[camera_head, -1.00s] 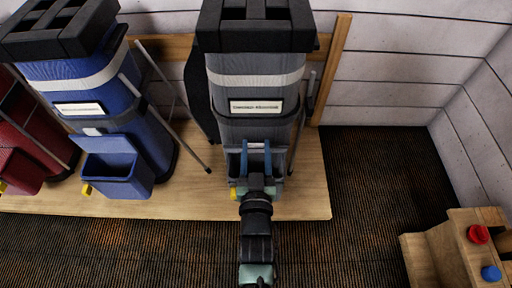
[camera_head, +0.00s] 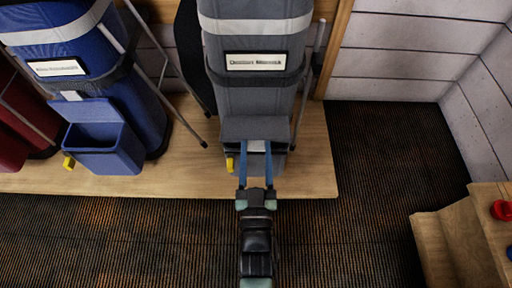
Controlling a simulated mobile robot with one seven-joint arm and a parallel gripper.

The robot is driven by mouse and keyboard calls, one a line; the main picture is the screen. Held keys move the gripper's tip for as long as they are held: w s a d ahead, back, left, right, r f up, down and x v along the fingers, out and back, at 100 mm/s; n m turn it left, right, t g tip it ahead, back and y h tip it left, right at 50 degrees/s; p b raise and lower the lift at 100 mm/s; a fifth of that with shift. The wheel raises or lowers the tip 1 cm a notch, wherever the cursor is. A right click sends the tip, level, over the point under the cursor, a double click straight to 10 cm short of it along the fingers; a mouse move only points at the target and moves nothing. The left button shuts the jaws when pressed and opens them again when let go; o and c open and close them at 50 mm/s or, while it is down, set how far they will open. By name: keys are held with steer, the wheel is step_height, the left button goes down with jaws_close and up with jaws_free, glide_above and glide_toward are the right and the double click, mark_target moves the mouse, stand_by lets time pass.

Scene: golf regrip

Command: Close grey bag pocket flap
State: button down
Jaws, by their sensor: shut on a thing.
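The grey bag (camera_head: 254,98) stands upright on the wooden platform, with a pale label on its front. Its grey pocket flap (camera_head: 255,128) shows as a dark panel below the label. The flap's lower edge meets the two blue fingers of my gripper (camera_head: 255,146). My gripper is shut on the flap, reaching from below in the picture, with a small gap between its fingers. The grey pocket box (camera_head: 235,166) shows under the flap, partly hidden by the fingers. A yellow piece (camera_head: 229,164) sits at its left side.
A blue bag (camera_head: 75,60) with its pocket (camera_head: 104,152) open stands to the left, and a red bag (camera_head: 20,115) beyond it. Thin stand legs flank the grey bag. A wooden stepped unit (camera_head: 455,235) is at right. Carpet in front is clear.

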mark_target(256, 135)
step_height(256, 135, down, 4)
steer(key=shift+r+t+b, duration=0.25)
steer(key=shift+t+b, duration=0.25)
steer(key=shift+b, duration=0.6)
steer(key=shift+r, duration=0.15)
steer(key=shift+c, duration=1.6)
jaws_free()
steer(key=shift+w, duration=0.1)
steer(key=p+v, duration=0.4)
steer(key=v, duration=0.9)
steer(key=shift+s+p, duration=0.25)
steer(key=shift+p, duration=0.05)
